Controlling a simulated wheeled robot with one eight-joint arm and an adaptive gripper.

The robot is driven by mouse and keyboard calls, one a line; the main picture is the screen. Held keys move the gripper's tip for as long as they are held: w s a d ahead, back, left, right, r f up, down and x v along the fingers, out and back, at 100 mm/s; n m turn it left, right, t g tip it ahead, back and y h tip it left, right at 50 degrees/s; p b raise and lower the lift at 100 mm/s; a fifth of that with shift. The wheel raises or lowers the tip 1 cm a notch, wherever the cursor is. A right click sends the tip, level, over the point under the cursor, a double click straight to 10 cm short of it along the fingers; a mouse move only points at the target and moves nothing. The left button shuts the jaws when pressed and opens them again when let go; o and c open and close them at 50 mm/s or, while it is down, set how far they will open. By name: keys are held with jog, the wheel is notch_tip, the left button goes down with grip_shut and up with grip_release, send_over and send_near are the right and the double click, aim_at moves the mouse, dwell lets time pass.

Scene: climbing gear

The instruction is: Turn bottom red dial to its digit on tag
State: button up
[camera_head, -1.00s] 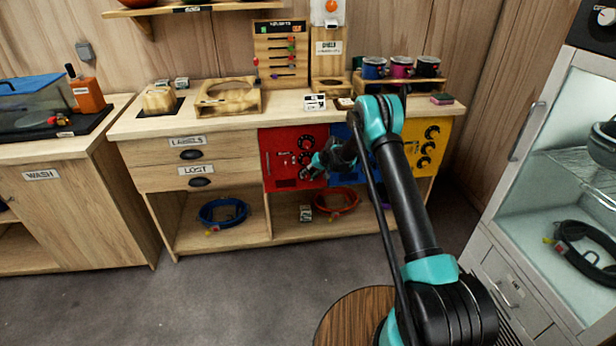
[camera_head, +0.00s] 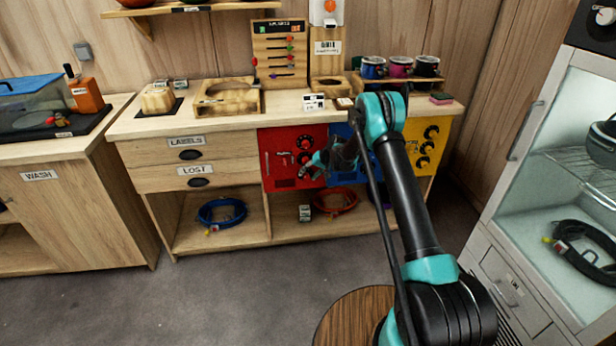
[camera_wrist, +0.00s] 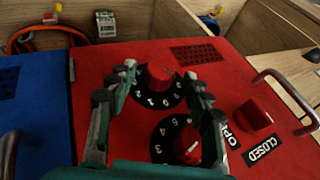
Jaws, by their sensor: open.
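The red panel (camera_head: 270,148) is on the front of the wooden bench; it also fills much of the wrist view (camera_wrist: 100,125), which looks at it upside down. The bottom red dial (camera_wrist: 158,77) has a red knob on a black ring with white digits. My gripper (camera_wrist: 160,82) is open, with one finger on each side of this knob; I cannot tell whether they touch it. Another red dial (camera_wrist: 187,150) lies closer to my wrist. In the head view my gripper (camera_head: 314,163) covers part of the panel's lower right. A tag (camera_wrist: 106,24) stands on the lower shelf; its writing is unreadable.
A red square knob (camera_wrist: 254,115) with OPEN and CLOSED labels and a metal handle (camera_wrist: 290,97) are beside the dials. A blue panel (camera_wrist: 35,110) adjoins the red one, and a yellow panel (camera_head: 425,150) is farther right. Bare floor (camera_head: 250,285) lies before the bench.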

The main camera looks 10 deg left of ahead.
jog(key=v, duration=1.1)
jog(key=s+d+r+m+t+h, duration=0.1)
jog(key=s+d+r+h, duration=0.1)
jog(key=s+d+r, duration=0.75)
jog(key=s+d+r+h, duration=0.1)
jog(key=s+d+r, duration=0.5)
jog(key=s, duration=0.7)
jog(key=s+d+f+h, duration=0.1)
jog(key=s+d, duration=0.2)
jog(key=s, duration=0.6)
jog(key=s+d+h, duration=0.1)
jog(key=s+d, duration=0.3)
jog(key=s, duration=0.5)
jog(key=s+d+f+m+h, duration=0.1)
jog(key=s+d, duration=0.3)
jog(key=s, duration=0.5)
jog(key=shift+f, duration=0.4)
jog(key=shift+s+a, duration=0.1)
jog(key=shift+c, duration=0.2)
